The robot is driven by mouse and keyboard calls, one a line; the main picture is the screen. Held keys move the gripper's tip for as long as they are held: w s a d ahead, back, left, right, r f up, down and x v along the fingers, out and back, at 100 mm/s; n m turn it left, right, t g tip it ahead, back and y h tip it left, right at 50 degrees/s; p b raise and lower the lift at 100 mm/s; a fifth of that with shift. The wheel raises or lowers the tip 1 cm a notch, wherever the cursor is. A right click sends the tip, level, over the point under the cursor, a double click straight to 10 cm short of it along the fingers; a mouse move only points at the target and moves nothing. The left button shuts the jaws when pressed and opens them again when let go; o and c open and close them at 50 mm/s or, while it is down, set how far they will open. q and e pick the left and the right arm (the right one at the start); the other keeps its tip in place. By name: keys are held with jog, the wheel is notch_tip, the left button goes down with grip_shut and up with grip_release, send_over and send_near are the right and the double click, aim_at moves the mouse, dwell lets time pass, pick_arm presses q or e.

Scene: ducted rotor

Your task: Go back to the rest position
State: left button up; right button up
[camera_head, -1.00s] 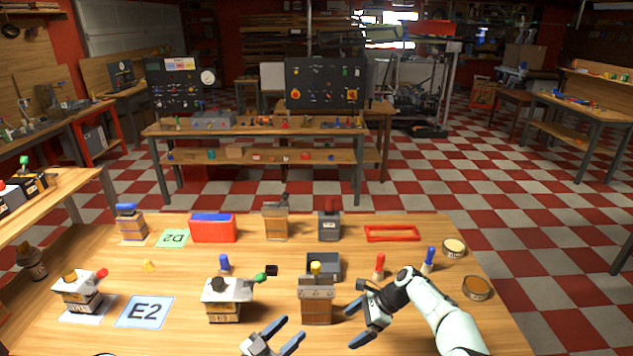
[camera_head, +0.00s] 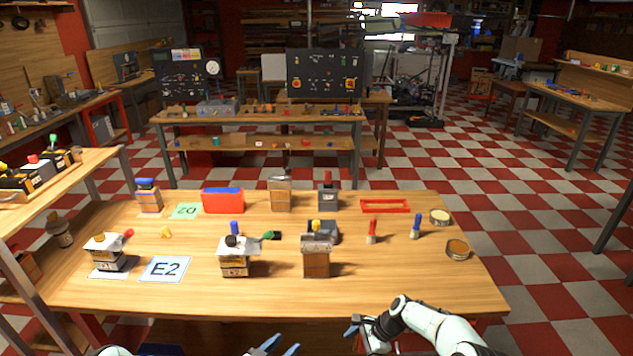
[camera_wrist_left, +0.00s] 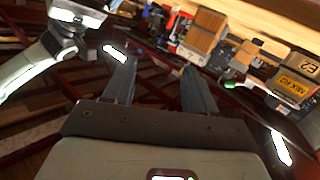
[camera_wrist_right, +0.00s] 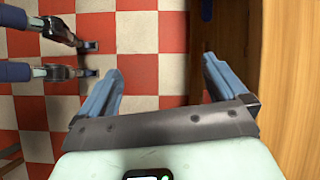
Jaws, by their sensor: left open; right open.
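My left gripper (camera_head: 272,347) is at the bottom edge of the head view, in front of the table. Its two fingers are apart with nothing between them, as the left wrist view (camera_wrist_left: 155,85) also shows. My right gripper (camera_head: 360,338) is beside it to the right, below the table's front edge. In the right wrist view its fingers (camera_wrist_right: 160,85) are spread and empty, over the checkered floor. The wooden table (camera_head: 400,285) stands just ahead, and both grippers are clear of the things on it.
On the table stand a box with a green-tipped handle (camera_head: 235,262), a wooden box (camera_head: 317,262), a red case (camera_head: 222,202), a red frame (camera_head: 385,206) and an E2 card (camera_head: 166,269). A side shelf (camera_head: 75,180) is at the left. Open floor (camera_head: 540,250) lies to the right.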

pick_arm(q)
jog(key=s+a+f+n+g+y, duration=0.1)
jog(key=s+f+n+g+y, duration=0.15)
jog(key=s+f, duration=0.4)
jog(key=s+a+f+n+g+y, duration=0.2)
jog(key=s+f+n+g, duration=0.15)
jog(key=f, duration=0.55)
pick_arm(e)
jog(key=s+d+f+n+h, duration=0.2)
jog(key=s+f+n, duration=0.4)
jog(key=s+f, duration=0.85)
pick_arm(q)
jog(key=s+f+n+g, duration=0.1)
jog(key=s+f+g, duration=0.2)
jog(key=s, duration=0.7)
jog(key=s+f+n+g+y, duration=0.1)
jog(key=s+f+n+g, duration=0.1)
jog(key=s, duration=0.7)
jog(key=shift+s+a+f+g, duration=0.4)
jog(key=shift+f+g, duration=0.5)
jog(key=shift+g, duration=0.2)
pick_arm(e)
jog(key=s+a+n, duration=0.1)
jog(key=s+n, duration=0.5)
jog(key=s, duration=1.3)
jog(key=shift+s+r+h, duration=0.25)
jog(key=shift+r+h, duration=0.05)
jog(key=shift+h, duration=0.1)
